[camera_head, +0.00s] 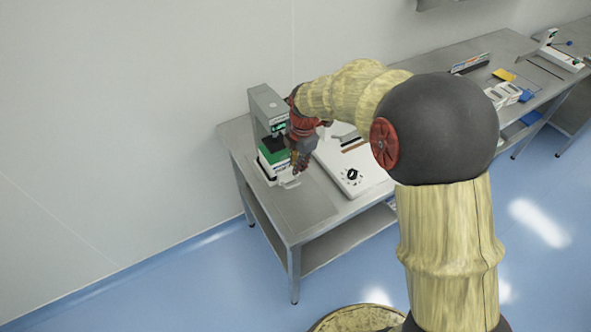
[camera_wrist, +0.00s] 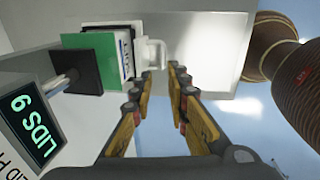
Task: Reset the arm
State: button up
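My gripper (camera_head: 299,168) is at the left end of the steel table, in front of a grey machine (camera_head: 268,105). In the wrist view my gripper (camera_wrist: 160,75) shows two fingers with a clear gap between the tips and nothing held. Its tips point toward a white looped handle (camera_wrist: 151,52) on a white holder; I cannot tell whether they touch it. The holder carries a green-faced stack (camera_wrist: 102,55) under the machine's black pad (camera_wrist: 82,72). My arm bends over the table from the right.
The machine's display (camera_wrist: 32,125) reads "LIDS 9". A white panel with a black knob (camera_head: 352,175) lies close right of my gripper. White boxes (camera_head: 503,94) and a yellow item (camera_head: 503,74) stand farther right. The table's front left corner (camera_head: 300,215) is bare.

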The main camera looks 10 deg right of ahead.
jog(key=shift+r, duration=0.25)
dwell(0.4)
jog(key=s+d+r+m+t+b, duration=0.1)
jog(key=s+r+m, duration=0.3)
jog(key=s+m, duration=0.3)
jog(key=s+d+r+m+t+b, duration=0.1)
jog(key=s+r+m, duration=0.4)
jog(key=s, duration=0.8)
jog(key=s+d+r+m+t+b, duration=0.1)
jog(key=s+d+r+m+b, duration=0.1)
jog(key=s+m, duration=0.7)
jog(key=shift+s+d+r+m+t+h, duration=0.35)
jog(key=shift+d+r+m, duration=0.2)
jog(key=shift+r, duration=0.85)
